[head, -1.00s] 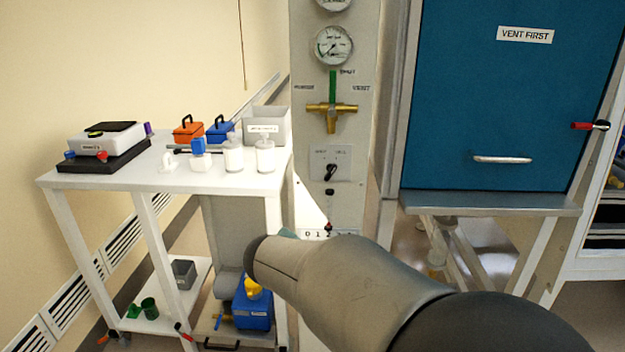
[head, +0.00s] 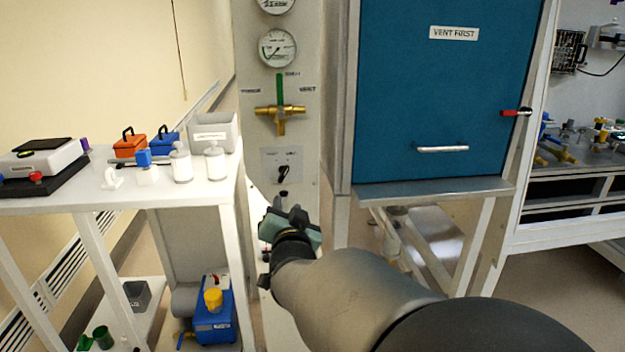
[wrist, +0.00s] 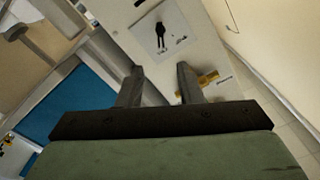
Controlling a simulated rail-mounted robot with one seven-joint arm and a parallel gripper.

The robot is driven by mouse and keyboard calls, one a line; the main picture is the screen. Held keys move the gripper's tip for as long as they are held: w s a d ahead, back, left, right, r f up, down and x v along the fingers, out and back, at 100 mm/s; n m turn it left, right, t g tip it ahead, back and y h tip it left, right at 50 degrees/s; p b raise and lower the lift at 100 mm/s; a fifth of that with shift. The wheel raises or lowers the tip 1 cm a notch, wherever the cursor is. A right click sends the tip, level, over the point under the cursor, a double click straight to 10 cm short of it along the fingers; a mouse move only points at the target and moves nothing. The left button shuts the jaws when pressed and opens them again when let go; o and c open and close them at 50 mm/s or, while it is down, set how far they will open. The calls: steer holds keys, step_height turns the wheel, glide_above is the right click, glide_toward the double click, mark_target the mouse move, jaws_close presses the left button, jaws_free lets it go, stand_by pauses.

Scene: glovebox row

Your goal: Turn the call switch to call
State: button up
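The call switch (head: 283,171) is a small black knob on a light plate (head: 270,163) on the grey column panel. Its lettering is too small to read. In the wrist view the switch (wrist: 160,30) shows dark on its plate, beyond and between my fingers. My gripper (wrist: 158,82) has its two fingers spread apart with nothing between them. In the head view my gripper (head: 285,212) is below the switch plate, apart from it as far as I can tell. Its fingertips are hard to make out there.
A brass valve with a green handle (head: 280,88) sits above the switch plate, with a gauge (head: 277,48) above it. A white table (head: 75,200) with bottles and boxes stands left. A blue door (head: 440,120) with a handle is on the right.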

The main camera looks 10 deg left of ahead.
mark_target(284, 176)
steer(key=x, duration=1.4)
jaws_close()
